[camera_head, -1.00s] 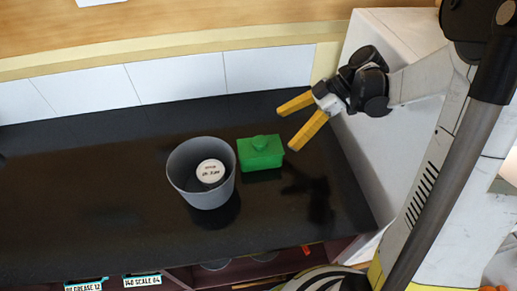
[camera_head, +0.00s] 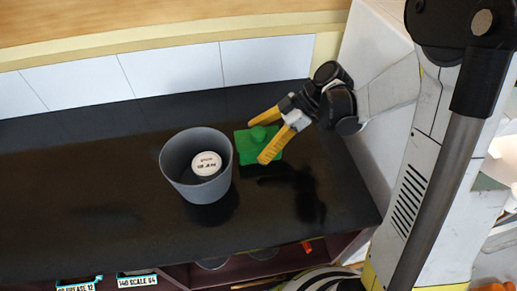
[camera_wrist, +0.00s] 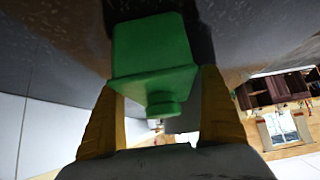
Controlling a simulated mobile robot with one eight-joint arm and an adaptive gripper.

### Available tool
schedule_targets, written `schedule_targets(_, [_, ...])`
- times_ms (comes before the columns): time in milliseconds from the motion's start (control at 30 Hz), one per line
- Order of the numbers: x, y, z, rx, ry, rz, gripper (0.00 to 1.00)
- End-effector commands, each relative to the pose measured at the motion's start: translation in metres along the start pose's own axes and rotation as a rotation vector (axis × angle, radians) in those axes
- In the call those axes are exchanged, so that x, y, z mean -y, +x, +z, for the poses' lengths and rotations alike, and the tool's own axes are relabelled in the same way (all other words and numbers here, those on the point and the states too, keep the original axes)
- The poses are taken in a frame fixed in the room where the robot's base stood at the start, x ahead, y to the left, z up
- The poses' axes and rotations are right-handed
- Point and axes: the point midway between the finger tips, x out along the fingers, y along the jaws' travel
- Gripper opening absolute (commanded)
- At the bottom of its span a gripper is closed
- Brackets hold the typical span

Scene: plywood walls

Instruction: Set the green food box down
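The green food box (camera_head: 245,147) has a lid with a knob and stands upright on the black counter (camera_head: 95,195), just right of a grey bucket. My gripper (camera_head: 258,142) is open, with its yellow fingers reaching over the box from the right, one on each side of the knob. In the wrist view the green box (camera_wrist: 152,45) sits between the yellow fingers (camera_wrist: 160,110), its knob pointing toward the palm. Gaps show between the knob and both fingers. Part of the box is hidden by the near finger.
The grey bucket (camera_head: 176,175), with a round white-topped object (camera_head: 206,164) inside, stands close to the box's left. A white tiled wall (camera_head: 170,72) runs behind the counter. A white panel (camera_head: 370,60) rises at the right. The counter's left part is clear.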

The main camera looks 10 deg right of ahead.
Motion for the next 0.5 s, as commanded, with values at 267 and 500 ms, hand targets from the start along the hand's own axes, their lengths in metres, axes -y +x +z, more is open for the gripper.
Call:
schedule_targets(267, [0.0,-0.0004,-0.0001,0.0,0.0,0.0,0.25])
schedule_targets(500, [0.0,-0.0009,-0.0007,-0.001,0.0,0.0,0.24])
